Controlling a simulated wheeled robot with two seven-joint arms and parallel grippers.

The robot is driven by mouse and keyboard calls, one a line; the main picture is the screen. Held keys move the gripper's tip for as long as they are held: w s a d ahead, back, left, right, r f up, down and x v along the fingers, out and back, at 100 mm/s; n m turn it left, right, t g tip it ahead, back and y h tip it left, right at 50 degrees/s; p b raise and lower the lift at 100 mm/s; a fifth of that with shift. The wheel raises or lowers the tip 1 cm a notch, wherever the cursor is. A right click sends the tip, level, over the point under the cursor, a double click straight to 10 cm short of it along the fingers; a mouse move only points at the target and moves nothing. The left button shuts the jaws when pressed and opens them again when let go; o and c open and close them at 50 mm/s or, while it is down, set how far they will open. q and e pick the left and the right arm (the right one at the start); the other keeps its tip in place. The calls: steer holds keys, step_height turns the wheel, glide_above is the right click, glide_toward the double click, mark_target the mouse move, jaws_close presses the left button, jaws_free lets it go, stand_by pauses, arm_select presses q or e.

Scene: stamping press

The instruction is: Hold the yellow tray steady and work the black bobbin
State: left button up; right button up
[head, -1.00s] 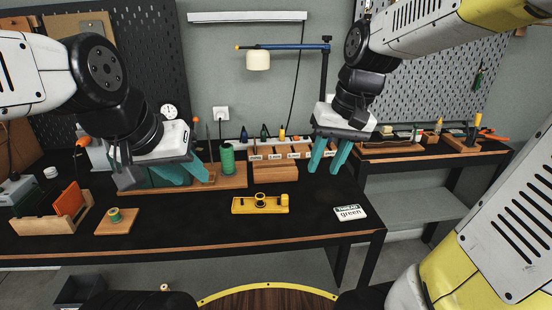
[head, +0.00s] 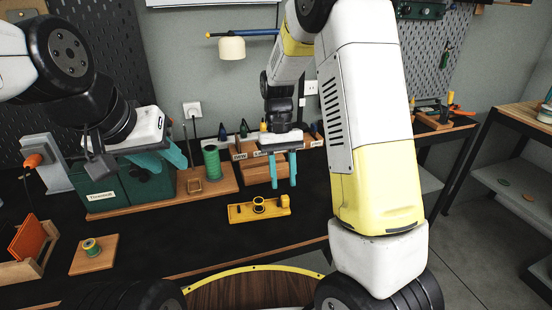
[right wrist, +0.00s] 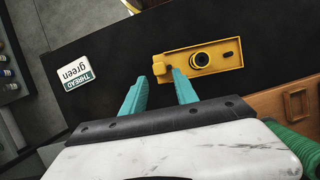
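The yellow tray (head: 238,213) lies on the black table, with a slot at one end and a small raised block at the other. The black bobbin (head: 258,204) sits on it near the middle; both show in the right wrist view, tray (right wrist: 222,66) and bobbin (right wrist: 201,59). My right gripper (head: 283,184) is open and empty behind the tray's right part in the head view. In the right wrist view its fingers (right wrist: 160,80) are apart, short of the tray's block end. My left gripper (head: 174,162) looks open and empty above a green box, left of the tray.
A green thread spool (head: 211,163) stands on a wooden board behind the tray. A small spool on a wooden block (head: 93,262) and a box with an orange panel (head: 30,238) are at left. A "thread green" card (right wrist: 75,73) lies beyond the tray's block end.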

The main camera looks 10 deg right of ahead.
mark_target(285, 196)
steer(key=x, duration=0.5)
jaws_close()
stand_by(2.5)
steer(key=shift+c, duration=2)
jaws_free()
jaws_close()
